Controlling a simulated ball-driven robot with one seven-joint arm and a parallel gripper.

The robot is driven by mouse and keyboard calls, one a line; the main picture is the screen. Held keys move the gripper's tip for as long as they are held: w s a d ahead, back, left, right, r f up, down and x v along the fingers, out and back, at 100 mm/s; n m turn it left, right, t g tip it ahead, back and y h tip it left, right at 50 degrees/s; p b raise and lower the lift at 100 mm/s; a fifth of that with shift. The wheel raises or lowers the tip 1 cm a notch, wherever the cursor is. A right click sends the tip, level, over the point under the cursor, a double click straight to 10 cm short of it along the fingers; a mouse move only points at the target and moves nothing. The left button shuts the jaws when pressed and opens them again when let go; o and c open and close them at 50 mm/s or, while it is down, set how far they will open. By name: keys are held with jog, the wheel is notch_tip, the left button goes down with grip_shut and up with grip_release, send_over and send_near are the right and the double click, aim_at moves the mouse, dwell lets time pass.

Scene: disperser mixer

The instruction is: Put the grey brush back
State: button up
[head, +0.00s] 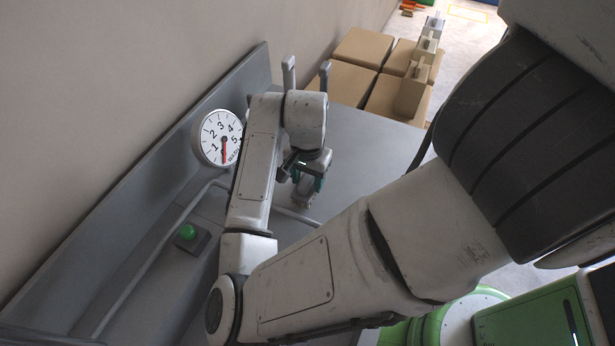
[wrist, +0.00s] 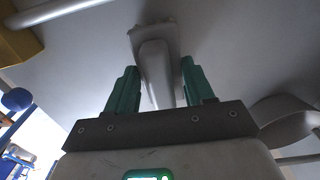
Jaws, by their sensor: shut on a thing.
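The grey brush (wrist: 155,62) stands between the two teal fingers in the wrist view, its narrow part running down between them and a wider end beyond the fingertips. My gripper (wrist: 160,82) is shut on it. In the head view my gripper (head: 308,180) points down over the grey worktop, with a grey end of the brush (head: 303,198) showing below the fingers. My arm hides part of the worktop. I cannot tell whether the brush touches the surface.
A round white dial (head: 219,138) with a red pointer stands at the back edge. A green button (head: 187,232) sits left of my gripper, near a grey rail (head: 150,262). Two grey uprights (head: 289,72) rise behind my arm. Cardboard boxes (head: 362,47) stand beyond the worktop.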

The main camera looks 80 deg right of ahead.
aim_at(307, 177)
jog(key=shift+f, duration=0.1)
jog(key=o, duration=1)
notch_tip(307, 177, up, 12)
jog(key=p, duration=0.2)
dwell(0.6)
